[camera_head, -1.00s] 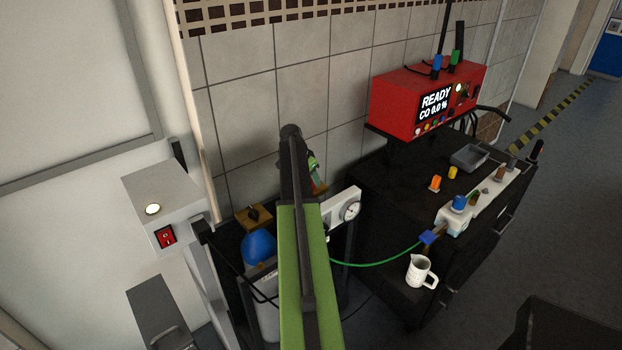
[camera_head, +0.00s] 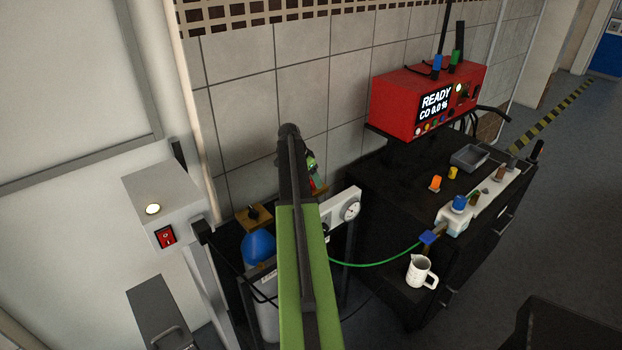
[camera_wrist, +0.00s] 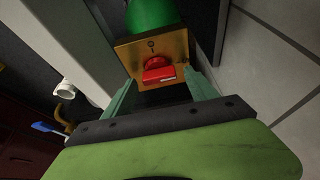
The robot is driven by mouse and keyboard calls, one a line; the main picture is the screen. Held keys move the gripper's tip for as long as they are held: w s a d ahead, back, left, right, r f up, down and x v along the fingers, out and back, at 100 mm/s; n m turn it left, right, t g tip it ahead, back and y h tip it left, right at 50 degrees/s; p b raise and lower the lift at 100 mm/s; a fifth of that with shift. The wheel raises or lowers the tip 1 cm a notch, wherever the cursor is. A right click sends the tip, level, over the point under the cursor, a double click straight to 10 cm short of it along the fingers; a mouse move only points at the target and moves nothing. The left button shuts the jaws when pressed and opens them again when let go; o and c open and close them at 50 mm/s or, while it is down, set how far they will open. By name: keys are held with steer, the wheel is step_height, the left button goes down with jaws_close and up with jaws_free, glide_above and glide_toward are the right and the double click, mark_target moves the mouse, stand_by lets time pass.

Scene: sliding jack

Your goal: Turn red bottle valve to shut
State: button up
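The red valve (camera_wrist: 158,72) is a small red knob on the face of a brass block (camera_wrist: 177,48) in the wrist view. The green top of a bottle (camera_wrist: 150,14) shows behind the block. My gripper (camera_wrist: 160,80) is open, with one finger on each side of the red knob and visible gaps beside it. Whether a fingertip touches the knob or block is unclear. In the head view my arm hides most of this spot; only a sliver of red and brass (camera_head: 319,189) shows beside it.
A blue bottle (camera_head: 258,248) with a brass valve block (camera_head: 254,216) stands left of my arm. A gauge panel (camera_head: 347,209) stands to its right. A green hose (camera_head: 370,264) runs to the black cabinet, where a white jug (camera_head: 419,272) stands. The tiled wall is close behind.

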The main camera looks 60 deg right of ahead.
steer(key=p+v, duration=1.6)
steer(key=v, duration=0.1)
steer(key=shift+r, duration=0.3)
steer(key=shift+w, duration=0.1)
